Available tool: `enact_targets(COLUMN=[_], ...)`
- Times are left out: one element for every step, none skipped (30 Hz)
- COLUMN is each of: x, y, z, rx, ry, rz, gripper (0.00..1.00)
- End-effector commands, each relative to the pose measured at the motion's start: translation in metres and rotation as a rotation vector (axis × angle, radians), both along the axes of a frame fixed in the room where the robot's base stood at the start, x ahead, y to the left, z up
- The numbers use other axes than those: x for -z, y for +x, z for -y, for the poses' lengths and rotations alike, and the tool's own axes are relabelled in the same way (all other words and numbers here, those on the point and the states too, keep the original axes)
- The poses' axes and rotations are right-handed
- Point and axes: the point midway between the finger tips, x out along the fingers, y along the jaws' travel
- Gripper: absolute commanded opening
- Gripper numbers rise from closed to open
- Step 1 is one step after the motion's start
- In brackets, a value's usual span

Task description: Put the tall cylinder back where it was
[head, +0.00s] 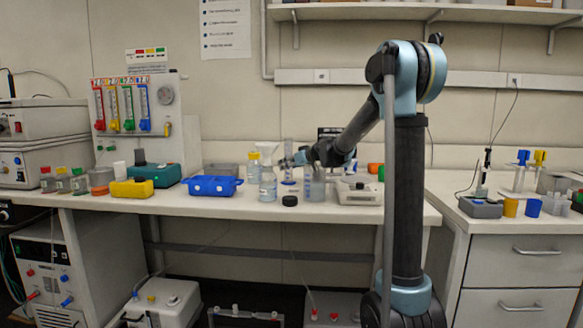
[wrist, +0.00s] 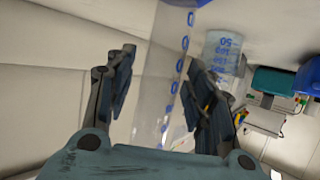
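The tall cylinder is clear with blue markings. In the head view the tall cylinder (head: 288,150) stands upright on the bench, behind and right of the wash bottle, with its blue-edged foot low down. My gripper (head: 292,161) reaches it from the right, at mid-height. In the wrist view the cylinder (wrist: 162,85) passes between the two fingers of my gripper (wrist: 160,88). The fingers are spread wide, with a narrow gap at the left one; the right one is close to the cylinder or touching it.
A graduated beaker (head: 314,186) stands just under my gripper, and a wash bottle (head: 267,178) stands left of the cylinder. A black cap (head: 289,201) lies in front. The front bench edge is mostly clear.

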Motion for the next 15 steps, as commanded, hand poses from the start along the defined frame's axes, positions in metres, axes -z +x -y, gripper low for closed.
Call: enact_targets(x=[0.0, 0.0, 0.0, -0.001, -0.001, -0.002, -0.003, -0.003, -0.005, -0.006, -0.008, -0.009, -0.011, -0.013, -0.015], y=[0.0, 0.0, 0.0, -0.001, -0.001, -0.003, -0.004, -0.006, -0.008, -0.011, -0.013, -0.017, -0.02, -0.023, -0.027], z=[0.0, 0.0, 0.0, 0.001, 0.001, 0.003, 0.004, 0.006, 0.008, 0.011, 0.013, 0.017, 0.02, 0.023, 0.027], rx=[0.0, 0.0, 0.0, 0.0, 0.0, 0.001, 0.001, 0.001, 0.001, 0.001, 0.001, 0.002, 0.002, 0.003, 0.003], ry=[0.0, 0.0, 0.0, 0.0, 0.0, 0.0, 0.0, 0.0, 0.0, 0.0, 0.0, -0.001, 0.0, 0.0, 0.0], rz=[0.0, 0.0, 0.0, 0.0, 0.0, 0.0, 0.0, 0.0, 0.0, 0.0, 0.0, 0.001, 0.0, 0.0, 0.0], gripper=[0.49, 0.49, 0.49, 0.49, 0.49, 0.49, 0.49, 0.49, 0.49, 0.49, 0.49, 0.49, 0.49, 0.49, 0.49])
